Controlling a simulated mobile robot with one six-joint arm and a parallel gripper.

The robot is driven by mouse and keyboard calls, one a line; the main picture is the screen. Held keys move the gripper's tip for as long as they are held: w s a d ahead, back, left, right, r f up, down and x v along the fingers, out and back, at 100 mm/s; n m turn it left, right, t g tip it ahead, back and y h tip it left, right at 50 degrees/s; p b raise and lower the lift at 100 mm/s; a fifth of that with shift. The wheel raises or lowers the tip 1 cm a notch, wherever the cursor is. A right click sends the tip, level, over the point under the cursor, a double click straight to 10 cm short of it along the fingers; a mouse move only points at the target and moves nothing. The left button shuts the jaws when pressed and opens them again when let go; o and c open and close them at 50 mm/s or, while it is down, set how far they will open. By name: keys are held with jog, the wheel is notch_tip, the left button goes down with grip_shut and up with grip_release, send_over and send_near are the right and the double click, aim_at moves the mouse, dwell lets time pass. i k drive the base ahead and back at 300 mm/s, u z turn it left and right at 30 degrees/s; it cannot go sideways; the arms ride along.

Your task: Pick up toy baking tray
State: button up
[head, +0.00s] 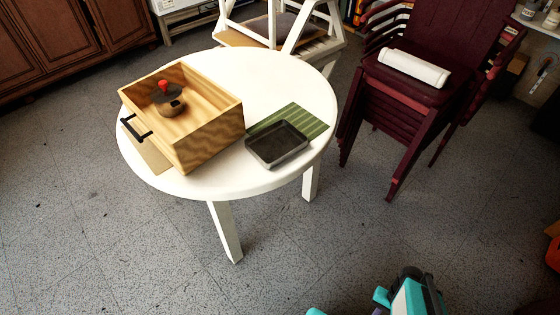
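The toy baking tray (277,146) is a dark grey, shallow rectangular pan. It lies on a green striped mat (306,118) near the right front edge of a round white table (262,73). The tray covers part of the mat. My gripper (400,286) shows only in part at the bottom edge of the head view, in teal, white and dark grey. It is well below and to the right of the tray in the picture, apart from the table. Its fingertips cannot be made out, so its opening is unclear.
A wooden box (208,136) with a black handle stands left of the tray, close to it. It holds a brown pot-like object with a red knob (166,96). Stacked maroon chairs (408,100) stand right of the table. Speckled floor (330,235) is clear before it.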

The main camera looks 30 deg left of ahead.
aim_at(272, 145)
jog(key=k, duration=0.85)
jog(key=z, duration=1.75)
jog(key=k, duration=0.1)
jog(key=u, duration=3.75)
jog(key=i, duration=0.5)
